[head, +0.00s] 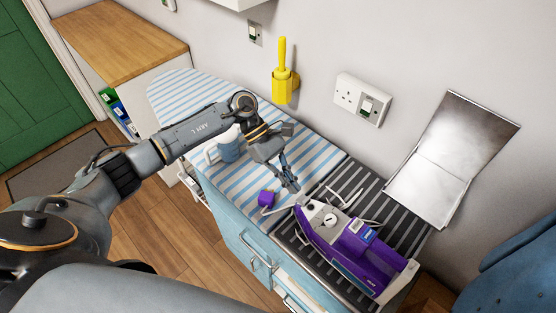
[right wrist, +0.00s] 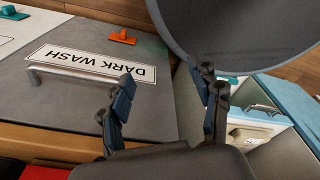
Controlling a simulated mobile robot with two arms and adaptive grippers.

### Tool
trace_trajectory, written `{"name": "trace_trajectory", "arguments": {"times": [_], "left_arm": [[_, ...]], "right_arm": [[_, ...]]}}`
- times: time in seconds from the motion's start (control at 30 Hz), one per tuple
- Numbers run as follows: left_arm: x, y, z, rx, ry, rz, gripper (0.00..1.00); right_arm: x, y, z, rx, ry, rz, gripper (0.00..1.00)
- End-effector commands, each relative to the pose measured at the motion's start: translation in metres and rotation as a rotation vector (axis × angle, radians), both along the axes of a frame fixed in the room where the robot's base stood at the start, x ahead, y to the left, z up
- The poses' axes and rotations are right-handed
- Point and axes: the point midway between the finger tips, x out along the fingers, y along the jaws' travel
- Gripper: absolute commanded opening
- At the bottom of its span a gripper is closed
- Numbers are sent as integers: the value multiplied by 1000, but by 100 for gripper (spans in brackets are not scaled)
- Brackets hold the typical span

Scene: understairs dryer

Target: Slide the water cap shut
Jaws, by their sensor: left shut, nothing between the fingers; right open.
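A purple and white iron (head: 352,250) lies on the dark slatted rest at the right end of the ironing board, its nose toward the upper left. A white round part (head: 330,219) shows on its top. The water cap is too small to make out clearly, and I cannot tell how far it is open. My left gripper (head: 291,186) is shut and empty, its tips pointing down just above and beside the iron's nose; contact is unclear. My right gripper (right wrist: 163,80) is open and empty in the right wrist view, away from the iron.
A small purple object (head: 266,198) lies on the striped board (head: 315,153), left of the iron. A metal sheet (head: 452,155) leans at the wall. A "DARK WASH" label (right wrist: 90,64) lies near my right gripper.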

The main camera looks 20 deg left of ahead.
Motion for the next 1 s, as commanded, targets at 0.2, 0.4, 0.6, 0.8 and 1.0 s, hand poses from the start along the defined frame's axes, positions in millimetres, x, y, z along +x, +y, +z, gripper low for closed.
{"name": "trace_trajectory", "arguments": {"times": [0.2,0.4,0.6,0.8,1.0], "left_arm": [[-6,-16,0,1,3,0,0],[-6,-17,-1,2,2,1,0],[-8,-21,-3,0,0,-1,0],[-17,-45,-3,1,0,-1,0],[-17,-48,0,1,1,1,0]], "right_arm": [[5,0,12,1,-7,0,63],[-8,-2,11,-4,12,1,63],[-13,-4,6,-6,20,1,63],[-12,-4,-8,-6,18,1,63],[-9,-4,-6,-5,13,2,63]]}}
